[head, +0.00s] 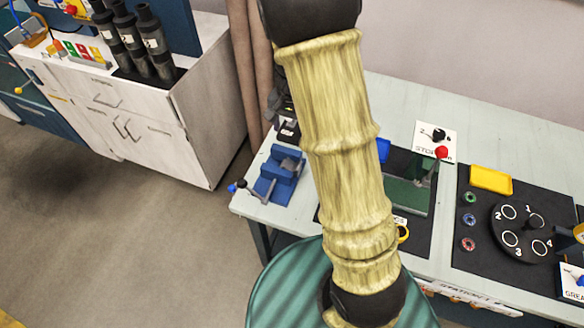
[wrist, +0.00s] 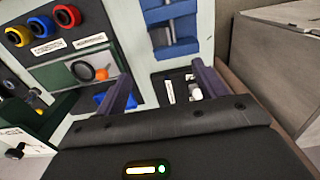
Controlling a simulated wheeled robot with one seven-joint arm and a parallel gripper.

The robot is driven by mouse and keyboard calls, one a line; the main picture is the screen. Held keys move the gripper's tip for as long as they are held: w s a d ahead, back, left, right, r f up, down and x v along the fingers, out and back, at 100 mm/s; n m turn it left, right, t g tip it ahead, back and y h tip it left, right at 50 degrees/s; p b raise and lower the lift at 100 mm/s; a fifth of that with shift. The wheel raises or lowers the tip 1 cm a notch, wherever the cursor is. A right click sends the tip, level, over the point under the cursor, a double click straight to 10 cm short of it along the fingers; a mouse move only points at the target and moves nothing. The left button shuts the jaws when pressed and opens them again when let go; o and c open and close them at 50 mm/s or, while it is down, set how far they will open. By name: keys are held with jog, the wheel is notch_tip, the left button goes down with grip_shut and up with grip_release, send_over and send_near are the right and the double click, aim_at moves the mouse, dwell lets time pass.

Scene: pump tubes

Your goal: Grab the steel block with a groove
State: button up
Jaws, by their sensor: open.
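I cannot clearly pick out a steel block with a groove in either view. My gripper (wrist: 162,82) shows in the wrist view with its two dark fingers apart and nothing between them that it touches. A blue vise (wrist: 174,28) with grey bars lies beyond the fingertips. The vise (head: 279,177) also stands on the left end of the bench in the head view. In the head view my arm covers part of the bench, and my gripper is not seen.
The pale bench (head: 400,105) carries a green fixture (head: 408,195) with a red knob, a yellow tray (head: 491,180), small rings and a black numbered turntable (head: 524,233). A white cabinet (head: 190,115) with black tubes (head: 153,40) stands left, across open floor.

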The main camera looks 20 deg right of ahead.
send_over(292, 167)
notch_tip(292, 167, down, 12)
jog(key=shift+r, duration=0.15)
dwell(0.3)
jog(key=shift+f+p, duration=0.55)
jog(key=shift+f, duration=2.05)
jog(key=c, duration=1.4)
jog(key=shift+r, duration=0.1)
